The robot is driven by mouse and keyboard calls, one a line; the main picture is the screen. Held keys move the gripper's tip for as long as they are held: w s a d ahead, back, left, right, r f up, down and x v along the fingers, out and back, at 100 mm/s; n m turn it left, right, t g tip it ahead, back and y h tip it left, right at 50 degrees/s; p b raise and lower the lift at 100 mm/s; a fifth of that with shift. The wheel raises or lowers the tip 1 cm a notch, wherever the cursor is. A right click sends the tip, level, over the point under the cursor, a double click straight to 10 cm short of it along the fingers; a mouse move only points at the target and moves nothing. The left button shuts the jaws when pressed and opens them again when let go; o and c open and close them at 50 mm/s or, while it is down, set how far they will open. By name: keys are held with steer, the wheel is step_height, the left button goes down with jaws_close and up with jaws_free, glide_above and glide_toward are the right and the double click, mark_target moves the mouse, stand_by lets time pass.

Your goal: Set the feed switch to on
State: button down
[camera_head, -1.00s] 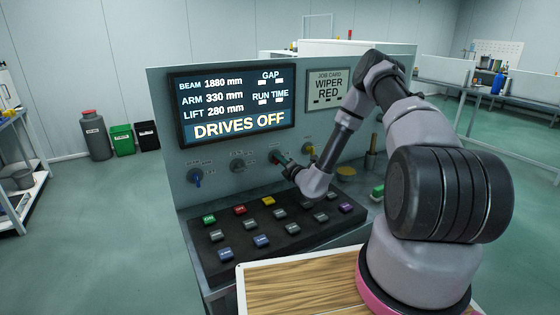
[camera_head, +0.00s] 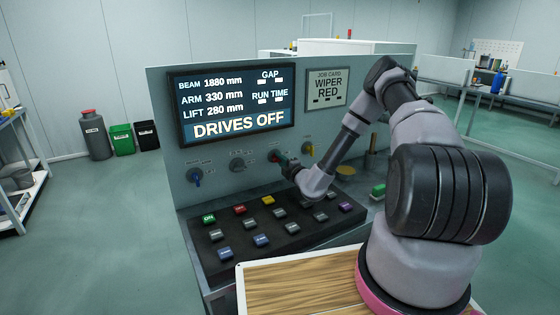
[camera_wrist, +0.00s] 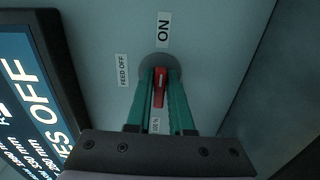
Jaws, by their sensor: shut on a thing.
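The feed switch (camera_wrist: 159,90) is a red bar knob on a round dark base in the wrist view. Its long side runs nearly up and down the picture, in line with the ON label (camera_wrist: 163,29) above it. The FEED OFF label (camera_wrist: 123,70) is to its left, and a small label (camera_wrist: 156,125) lies below, between the fingers. My gripper (camera_wrist: 160,78) has green fingers, one on each side of the knob, shut on it. In the head view my gripper (camera_head: 281,160) is at the panel, largely hiding the switch.
The panel screen (camera_head: 232,104) reads DRIVES OFF. A button console (camera_head: 240,225) with several coloured buttons lies below. A job card (camera_head: 327,88) reads WIPER RED.

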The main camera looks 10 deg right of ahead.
steer(key=shift+f, duration=0.1)
steer(key=c, duration=0.9)
jaws_free()
steer(key=shift+s, duration=0.1)
steer(key=v, duration=1)
steer(key=shift+s+d, duration=0.15)
steer(key=shift+s, duration=0.2)
